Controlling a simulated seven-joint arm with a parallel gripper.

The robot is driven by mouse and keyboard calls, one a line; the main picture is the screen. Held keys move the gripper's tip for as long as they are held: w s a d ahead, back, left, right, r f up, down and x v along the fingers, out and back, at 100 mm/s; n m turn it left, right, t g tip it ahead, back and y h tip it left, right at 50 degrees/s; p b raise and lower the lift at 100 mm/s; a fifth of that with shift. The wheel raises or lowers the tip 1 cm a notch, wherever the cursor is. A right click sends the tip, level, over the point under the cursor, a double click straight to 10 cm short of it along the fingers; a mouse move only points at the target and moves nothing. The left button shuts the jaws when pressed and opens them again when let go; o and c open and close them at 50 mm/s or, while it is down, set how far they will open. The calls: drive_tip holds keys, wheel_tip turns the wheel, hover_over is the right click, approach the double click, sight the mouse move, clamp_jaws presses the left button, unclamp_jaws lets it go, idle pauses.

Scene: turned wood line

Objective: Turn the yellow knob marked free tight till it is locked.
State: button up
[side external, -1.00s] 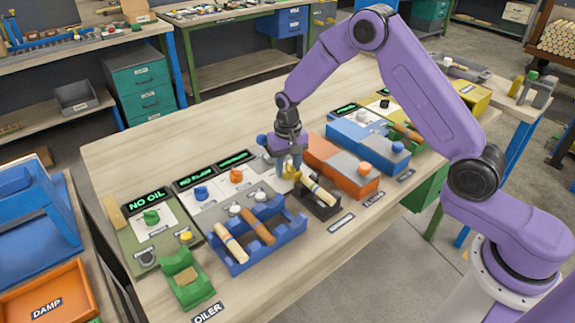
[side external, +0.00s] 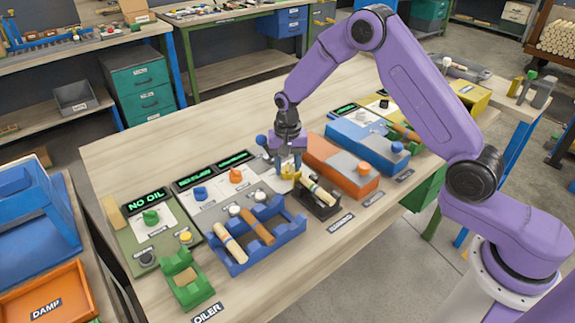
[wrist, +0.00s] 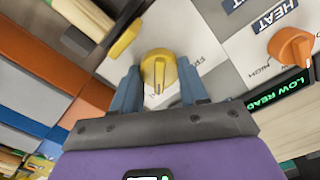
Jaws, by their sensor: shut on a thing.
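The yellow knob (wrist: 159,72) sits between my gripper's two blue fingers in the wrist view, on a pale panel with partly hidden print beside it. A dark line on the knob points toward my gripper's body. In the side view the yellow knob (side external: 289,173) is mostly covered by the fingers. My gripper (side external: 291,167) points down and is shut on the knob; it also shows in the wrist view (wrist: 158,92). The word tight cannot be read in either view.
A dark cradle (side external: 323,211) with a pale wooden piece stands close in front of the knob. An orange knob (wrist: 291,47) and a green-lit display (wrist: 280,90) are nearby. A blue rack (side external: 236,262) holds wooden pieces. An orange box (side external: 357,184) stands to the right.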

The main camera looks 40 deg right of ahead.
sight(287, 166)
drive_tip(key=o, duration=1.1)
drive_tip(key=shift+c, duration=0.2)
drive_tip(key=shift+r, duration=0.1)
wheel_tip(287, 166, up, 17)
drive_tip(key=shift+r, duration=0.15)
drive_tip(key=shift+a, duration=0.1)
drive_tip(key=s+a+r+n, duration=0.1)
drive_tip(key=s+a+n, duration=0.1)
drive_tip(key=s+n, duration=0.5)
drive_tip(key=s+a+r+n, duration=0.1)
drive_tip(key=s+a+n, duration=0.15)
drive_tip(key=s, duration=0.85)
drive_tip(key=s+d+f+n, duration=0.1)
drive_tip(key=s+d+n, duration=0.3)
drive_tip(key=s, duration=0.6)
drive_tip(key=s+d+f+n, duration=0.2)
drive_tip(key=s+d+n, duration=0.2)
drive_tip(key=s, duration=0.5)
drive_tip(key=shift+s+n, duration=0.35)
drive_tip(key=shift+n, duration=0.5)
